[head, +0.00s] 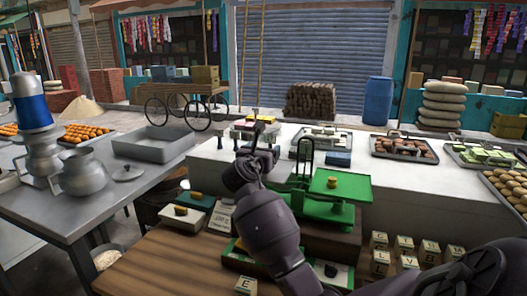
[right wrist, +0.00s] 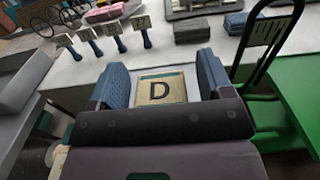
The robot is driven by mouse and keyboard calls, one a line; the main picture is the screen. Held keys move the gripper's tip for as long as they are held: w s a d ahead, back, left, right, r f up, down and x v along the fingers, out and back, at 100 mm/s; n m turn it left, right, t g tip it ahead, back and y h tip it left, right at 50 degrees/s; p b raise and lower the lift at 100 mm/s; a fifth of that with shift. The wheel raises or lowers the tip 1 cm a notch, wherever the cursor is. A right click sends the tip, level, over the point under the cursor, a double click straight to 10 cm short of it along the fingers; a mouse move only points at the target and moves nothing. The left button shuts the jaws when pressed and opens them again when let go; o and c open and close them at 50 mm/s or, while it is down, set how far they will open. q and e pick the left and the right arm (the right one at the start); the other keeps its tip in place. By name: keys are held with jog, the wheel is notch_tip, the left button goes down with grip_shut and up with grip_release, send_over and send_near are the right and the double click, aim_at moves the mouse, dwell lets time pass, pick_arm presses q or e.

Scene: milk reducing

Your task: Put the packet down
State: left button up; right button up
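In the right wrist view, a small tan square packet (right wrist: 161,90) marked with a dark "D" lies between the two blue fingers of my right gripper (right wrist: 163,78). Pale surface shows on both sides of it, with a wider gap at the right finger, so the fingers look open around it. Whether its underside rests on the white counter (right wrist: 185,57) is hard to tell. In the head view, my right gripper (head: 255,155) is over the counter, left of the green scale (head: 340,187); the packet cannot be made out there. My left gripper is not in view.
Several lettered blocks (head: 404,246) stand at the front right of the wooden table (head: 150,262). Trays of food (head: 403,148) line the counter's right side. Several blue-handled pieces (right wrist: 115,36) stand beyond the packet.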

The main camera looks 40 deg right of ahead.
jog(key=v, duration=1.2)
jog(key=shift+b, duration=0.3)
jog(key=shift+r, duration=0.1)
